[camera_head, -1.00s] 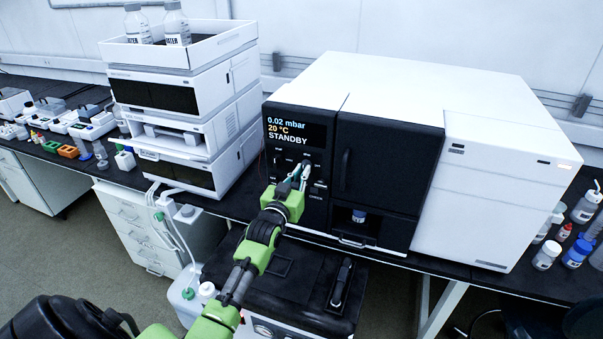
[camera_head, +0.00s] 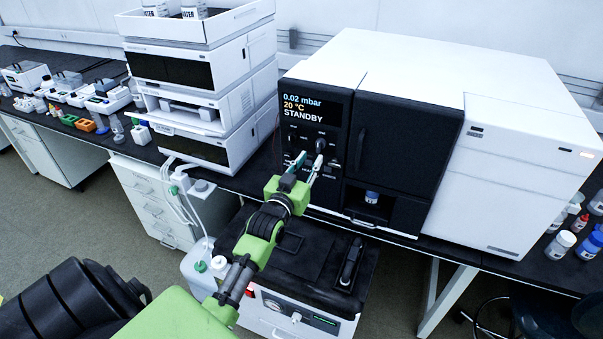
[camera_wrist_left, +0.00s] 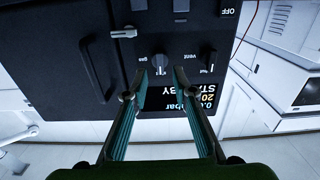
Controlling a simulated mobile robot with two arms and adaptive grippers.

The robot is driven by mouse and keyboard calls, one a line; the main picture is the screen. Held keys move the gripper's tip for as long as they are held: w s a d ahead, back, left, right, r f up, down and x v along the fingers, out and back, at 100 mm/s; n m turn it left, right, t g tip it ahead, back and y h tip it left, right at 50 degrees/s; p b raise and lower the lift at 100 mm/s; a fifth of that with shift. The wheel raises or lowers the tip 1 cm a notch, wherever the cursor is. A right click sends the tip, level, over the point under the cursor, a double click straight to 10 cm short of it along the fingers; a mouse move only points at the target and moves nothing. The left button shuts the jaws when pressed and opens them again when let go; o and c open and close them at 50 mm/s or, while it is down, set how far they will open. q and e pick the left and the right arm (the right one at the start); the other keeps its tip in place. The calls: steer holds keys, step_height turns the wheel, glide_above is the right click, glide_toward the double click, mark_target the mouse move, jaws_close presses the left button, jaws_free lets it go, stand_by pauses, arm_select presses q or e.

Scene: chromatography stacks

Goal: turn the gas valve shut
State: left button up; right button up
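The gas valve is a dark knob (camera_head: 320,145) on the black front panel of the white instrument, below its display. In the left wrist view, which is upside down, the knob (camera_wrist_left: 159,62) is beside the label "gas", with its pointer along the picture's vertical. My left gripper (camera_head: 309,160) is open in front of the panel, just below the knob in the head view. In the left wrist view its fingertips (camera_wrist_left: 161,75) lie either side of the knob, with gaps visible on both sides. My right gripper is not in view.
A second knob (camera_wrist_left: 207,60), labelled "vent", is close beside the gas knob. The display (camera_head: 303,107) reads 0.02 mbar, 20 °C, STANDBY. A dark door (camera_head: 405,135) is to the right. A pump-like box (camera_head: 300,318) stands below my left arm.

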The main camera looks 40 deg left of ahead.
arm_select(q)
steer(key=v, duration=0.6)
steer(key=shift+s, duration=0.35)
